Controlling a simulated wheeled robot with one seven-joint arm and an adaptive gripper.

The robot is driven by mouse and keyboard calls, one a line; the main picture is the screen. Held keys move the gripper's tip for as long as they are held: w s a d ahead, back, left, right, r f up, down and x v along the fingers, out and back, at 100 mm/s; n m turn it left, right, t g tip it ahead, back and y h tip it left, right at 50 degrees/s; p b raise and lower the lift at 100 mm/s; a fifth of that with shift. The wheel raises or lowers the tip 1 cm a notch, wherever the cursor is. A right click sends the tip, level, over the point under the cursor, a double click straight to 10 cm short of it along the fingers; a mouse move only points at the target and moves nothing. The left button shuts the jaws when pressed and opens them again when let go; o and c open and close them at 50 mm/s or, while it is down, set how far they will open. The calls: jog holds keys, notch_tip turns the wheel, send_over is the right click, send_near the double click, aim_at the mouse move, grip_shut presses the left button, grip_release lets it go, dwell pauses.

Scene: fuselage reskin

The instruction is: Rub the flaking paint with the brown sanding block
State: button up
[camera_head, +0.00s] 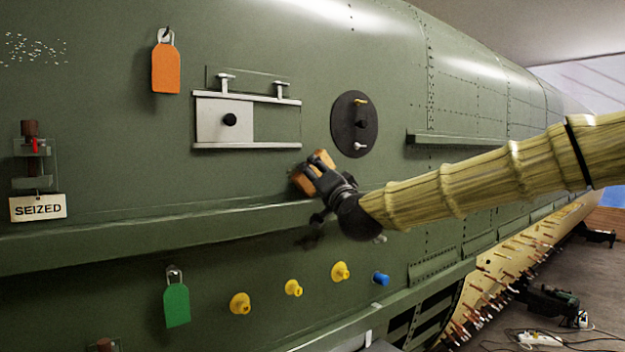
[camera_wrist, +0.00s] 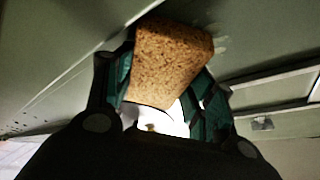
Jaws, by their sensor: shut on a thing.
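My gripper (camera_head: 322,178) is shut on the brown sanding block (camera_head: 312,172), near the green fuselage side just above the long ledge. In the wrist view the block (camera_wrist: 168,62) sits between both fingers of my gripper (camera_wrist: 165,85), its top end close to the green skin. I cannot tell whether it touches the skin. Flaking paint (camera_head: 35,48) shows as a patch of pale flecks at the upper left of the fuselage, well away from my gripper.
A sliding white panel (camera_head: 222,120) in rails, a black round plate (camera_head: 354,124), an orange tag (camera_head: 165,68) and a green tag (camera_head: 176,305) are on the skin. A ledge (camera_head: 150,233) juts out below. A "SEIZED" sign (camera_head: 38,208) hangs at left. Yellow knobs (camera_head: 293,288) sit below the ledge.

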aim_at(289, 172)
jog(key=shift+w+d+f+b, duration=0.1)
jog(key=shift+w+d+b, duration=0.1)
jog(key=shift+b, duration=0.1)
jog(key=shift+s+a, duration=0.1)
jog(key=shift+a, duration=0.05)
jog(key=shift+s+a+b, duration=0.5)
jog(key=shift+s+a, duration=0.6)
jog(key=shift+a, duration=0.3)
jog(key=shift+s+a, duration=0.1)
jog(key=shift+s+a+b, duration=0.2)
jog(key=shift+s+a, duration=0.25)
jog(key=shift+a, duration=0.25)
jog(key=shift+s+a+b, duration=0.2)
jog(key=shift+s+a, duration=0.25)
jog(key=shift+a, duration=0.25)
jog(key=shift+s+d, duration=0.1)
jog(key=shift+s+d+b, duration=0.3)
jog(key=shift+s+b, duration=0.05)
jog(key=shift+s, duration=0.1)
jog(key=shift+s+d+b, duration=0.3)
jog(key=shift+s+d, duration=0.4)
jog(key=shift+s, duration=0.25)
jog(key=shift+s+d+b, duration=0.25)
jog(key=shift+s+d, duration=0.45)
jog(key=shift+s, duration=0.2)
